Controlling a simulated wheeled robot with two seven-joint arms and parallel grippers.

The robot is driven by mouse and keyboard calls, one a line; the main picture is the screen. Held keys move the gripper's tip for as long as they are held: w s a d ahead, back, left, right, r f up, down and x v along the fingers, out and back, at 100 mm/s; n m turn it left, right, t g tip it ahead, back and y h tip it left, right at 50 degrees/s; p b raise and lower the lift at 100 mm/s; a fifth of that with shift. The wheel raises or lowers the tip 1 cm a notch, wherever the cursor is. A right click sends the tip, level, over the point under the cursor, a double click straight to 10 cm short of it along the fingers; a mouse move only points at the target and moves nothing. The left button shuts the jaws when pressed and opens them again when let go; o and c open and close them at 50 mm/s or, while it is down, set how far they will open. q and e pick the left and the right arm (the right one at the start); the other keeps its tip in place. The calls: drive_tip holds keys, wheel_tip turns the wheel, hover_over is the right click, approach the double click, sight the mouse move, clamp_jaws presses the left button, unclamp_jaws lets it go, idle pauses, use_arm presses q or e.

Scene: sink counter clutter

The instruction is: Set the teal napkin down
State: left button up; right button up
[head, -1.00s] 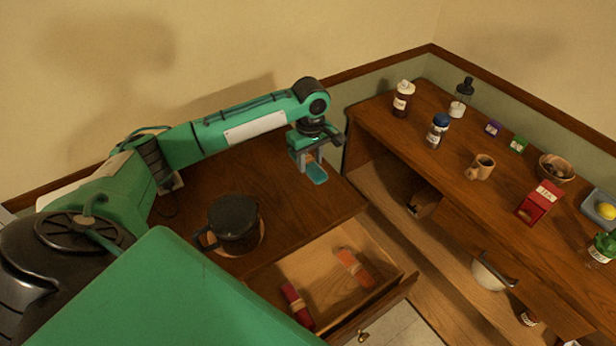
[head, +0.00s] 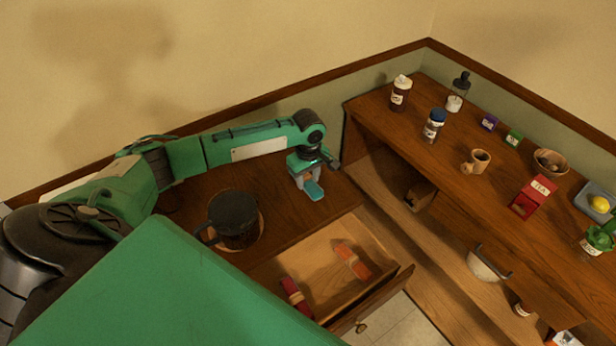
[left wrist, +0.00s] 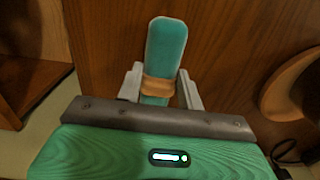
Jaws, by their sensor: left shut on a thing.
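The teal napkin (head: 314,190) is a narrow roll with a tan band around it, and it shows larger in the left wrist view (left wrist: 167,50). My left gripper (head: 307,180) is shut on it, with one finger on each side near the band in the left wrist view (left wrist: 160,90). The gripper is over the right part of the brown wooden cabinet top (head: 283,195), behind the open drawer. I cannot tell whether the napkin touches the wood. My right gripper does not show.
A black mug (head: 234,218) stands on a round coaster on the cabinet top. The open drawer (head: 318,262) holds a red rolled napkin (head: 296,296) and an orange one (head: 352,262). A long counter (head: 440,165) with bottles, boxes and bowls runs along the right.

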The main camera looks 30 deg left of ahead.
sight(308, 181)
use_arm(q)
drive_tip(key=o, duration=1)
drive_tip(key=shift+r, duration=0.1)
wheel_tip(308, 181, up, 12)
drive_tip(key=shift+b, duration=1.25)
